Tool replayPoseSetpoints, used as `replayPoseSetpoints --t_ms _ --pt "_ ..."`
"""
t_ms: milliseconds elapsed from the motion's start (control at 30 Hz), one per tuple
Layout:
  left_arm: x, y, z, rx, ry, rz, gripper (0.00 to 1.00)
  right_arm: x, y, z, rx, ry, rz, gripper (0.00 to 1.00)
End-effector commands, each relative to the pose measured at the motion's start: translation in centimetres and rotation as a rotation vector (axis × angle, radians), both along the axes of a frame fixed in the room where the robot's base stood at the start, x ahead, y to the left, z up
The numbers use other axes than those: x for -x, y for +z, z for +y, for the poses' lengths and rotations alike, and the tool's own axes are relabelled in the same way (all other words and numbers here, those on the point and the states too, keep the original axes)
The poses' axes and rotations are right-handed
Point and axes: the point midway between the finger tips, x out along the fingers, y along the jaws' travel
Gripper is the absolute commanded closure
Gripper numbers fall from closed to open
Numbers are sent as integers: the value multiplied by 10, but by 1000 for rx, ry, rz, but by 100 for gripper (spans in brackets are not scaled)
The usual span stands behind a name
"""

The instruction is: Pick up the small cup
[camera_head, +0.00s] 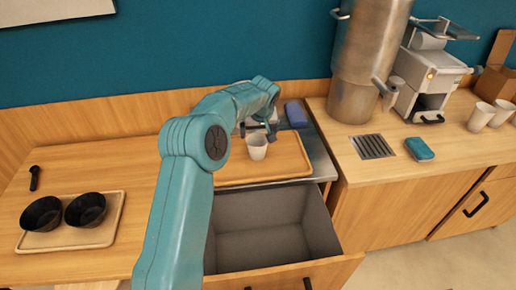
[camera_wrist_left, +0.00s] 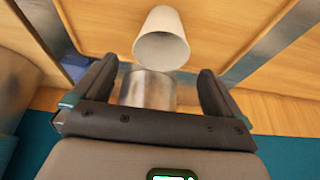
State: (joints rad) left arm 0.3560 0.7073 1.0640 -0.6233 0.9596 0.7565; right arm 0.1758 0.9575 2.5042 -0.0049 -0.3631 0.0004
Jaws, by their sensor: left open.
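A small white cup (camera_head: 257,152) stands on the wooden tray (camera_head: 294,164) in the head view. In the left wrist view the white cup (camera_wrist_left: 162,42) is just beyond my fingertips. My left gripper (camera_head: 259,131) is right behind the white cup in the head view, open. In the left wrist view a short metal cylinder (camera_wrist_left: 148,91) shows in the space between the open fingers of my left gripper (camera_wrist_left: 158,70). I cannot tell whether the fingers touch it. My left arm hides part of the tray. My right gripper is not in view.
An open grey drawer (camera_head: 262,248) is below the tray. Two black bowls (camera_head: 86,210) sit on a small tray at left. A blue object (camera_head: 296,114) is beside the wooden tray. A tall metal dispenser (camera_head: 362,60), a machine (camera_head: 430,82) and white cups (camera_head: 481,117) stand at right.

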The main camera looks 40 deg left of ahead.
Motion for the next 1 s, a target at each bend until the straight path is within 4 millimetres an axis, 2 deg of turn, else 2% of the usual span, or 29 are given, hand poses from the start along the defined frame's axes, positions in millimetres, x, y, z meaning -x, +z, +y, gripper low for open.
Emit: replayPoseSetpoints --t_ms 100,267,433,600,833,867,900,1000 --pt "-5 -14 6 -1 1 -1 0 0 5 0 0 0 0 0" --pt "-7 -24 9 -1 1 -1 0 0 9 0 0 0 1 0" --pt "-13 -47 15 2 1 2 0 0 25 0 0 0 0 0" --pt "-19 -67 21 -1 1 -1 0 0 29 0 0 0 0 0" --pt "-19 -70 22 -1 1 -2 0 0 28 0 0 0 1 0" --pt "-19 -70 22 -1 1 -2 3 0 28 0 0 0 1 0" --pt "-19 -70 22 -1 1 -2 16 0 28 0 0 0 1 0" --pt "-19 -70 22 -1 1 -2 44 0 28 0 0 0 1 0"
